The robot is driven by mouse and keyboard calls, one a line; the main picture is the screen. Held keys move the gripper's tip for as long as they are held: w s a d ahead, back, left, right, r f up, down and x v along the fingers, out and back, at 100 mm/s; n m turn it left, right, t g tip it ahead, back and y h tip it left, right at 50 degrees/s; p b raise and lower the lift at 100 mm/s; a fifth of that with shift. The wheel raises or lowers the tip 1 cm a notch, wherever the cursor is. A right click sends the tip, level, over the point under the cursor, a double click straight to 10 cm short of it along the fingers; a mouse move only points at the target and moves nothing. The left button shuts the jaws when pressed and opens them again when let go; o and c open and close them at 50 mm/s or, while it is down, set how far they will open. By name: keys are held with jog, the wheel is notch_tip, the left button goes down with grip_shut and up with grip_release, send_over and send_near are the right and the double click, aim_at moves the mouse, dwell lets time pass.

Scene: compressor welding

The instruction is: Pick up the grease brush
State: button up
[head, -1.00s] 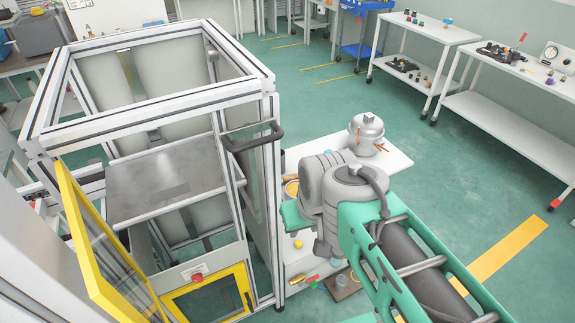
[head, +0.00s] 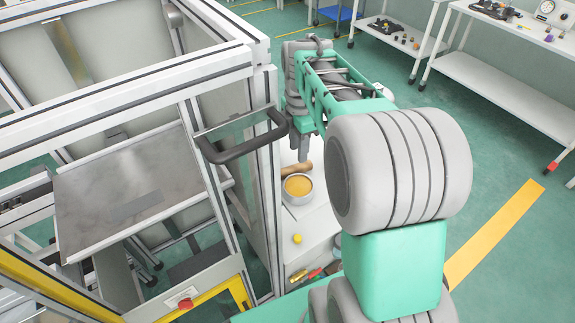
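A wooden handle (head: 299,169), which looks like part of the grease brush, lies at the back edge of a round tin of orange-yellow grease (head: 298,187) on the white table. Its bristles cannot be made out. My gripper (head: 303,150) points down at the end of my green and grey arm, just above and behind the handle. Its fingertips are small and partly hidden, so I cannot tell whether they are open or touching the handle.
The steel-framed cabinet (head: 262,85) with a dark door handle (head: 240,150) stands close on the left of the table. A yellow round item (head: 297,238) and small tools (head: 305,274) lie nearer on the table. White benches (head: 500,85) stand at the back right, with open floor before them.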

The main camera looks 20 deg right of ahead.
aim_at(299, 168)
jog(key=f, duration=0.6)
jog(key=shift+d+f+p, duration=0.15)
jog(key=shift+d+p, duration=0.15)
jog(key=shift+p, duration=0.05)
jog(key=shift+c, duration=0.5)
grip_shut()
